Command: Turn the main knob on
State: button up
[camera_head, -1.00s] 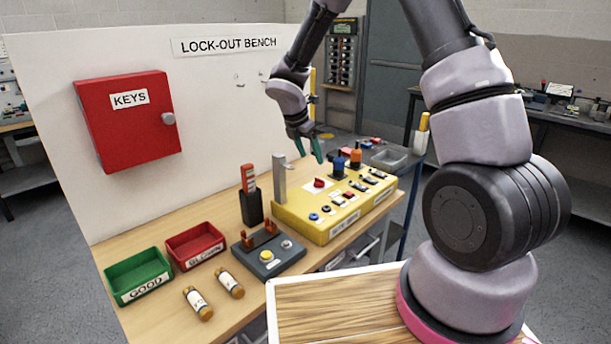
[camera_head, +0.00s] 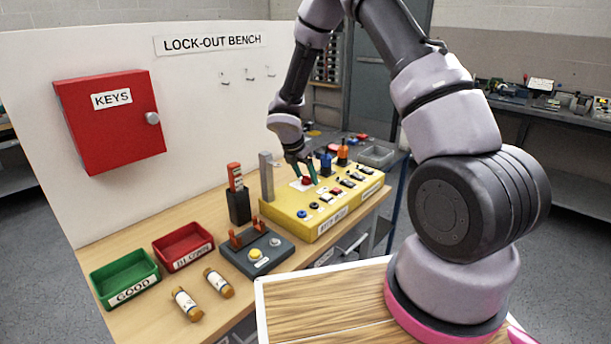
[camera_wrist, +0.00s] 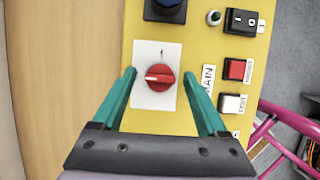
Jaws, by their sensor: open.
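The main knob (camera_wrist: 160,78) is a round red knob with a white pointer line, on a white plate (camera_wrist: 143,60) beside the label MAIN. In the wrist view its pointer line lies roughly crosswise, towards the left. A small mark stands on the plate above the knob. The knob also shows in the head view (camera_head: 306,180) on the yellow panel (camera_head: 290,212). My gripper (camera_wrist: 162,75) is open, its teal fingers on the left and right of the knob. A gap shows between each finger and the knob. The height of the fingertips over the panel is hard to tell.
A blue knob or button (camera_wrist: 166,8), a black rocker switch (camera_wrist: 241,21), a red button (camera_wrist: 238,69) and a white button (camera_wrist: 233,104) sit close by. A grey post (camera_head: 266,177) rises at the panel's left end. Fuses (camera_head: 187,304) and trays (camera_head: 125,275) lie farther left.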

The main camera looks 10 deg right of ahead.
grip_shut()
jog(key=shift+m, duration=0.4)
jog(key=m, duration=0.2)
jog(key=m+g, duration=0.1)
jog(key=m, duration=0.1)
jog(key=shift+w+a+g+h, duration=0.1)
jog(key=shift+w+g+h, duration=0.05)
jog(key=shift+g+h, duration=0.2)
jog(key=m+g, duration=0.1)
jog(key=m, duration=0.3)
jog(key=shift+w+m+g, duration=0.1)
jog(key=shift+m+g, duration=0.2)
jog(key=shift+g, duration=0.05)
jog(key=m, duration=0.2)
jog(key=m+g, duration=0.1)
jog(key=m, duration=0.1)
jog(key=shift+w+g, duration=0.1)
jog(key=shift+g, duration=0.2)
jog(key=shift+m+g+y, duration=0.6)
jog(key=shift+m+y, duration=0.25)
jog(key=shift+m, duration=1.35)
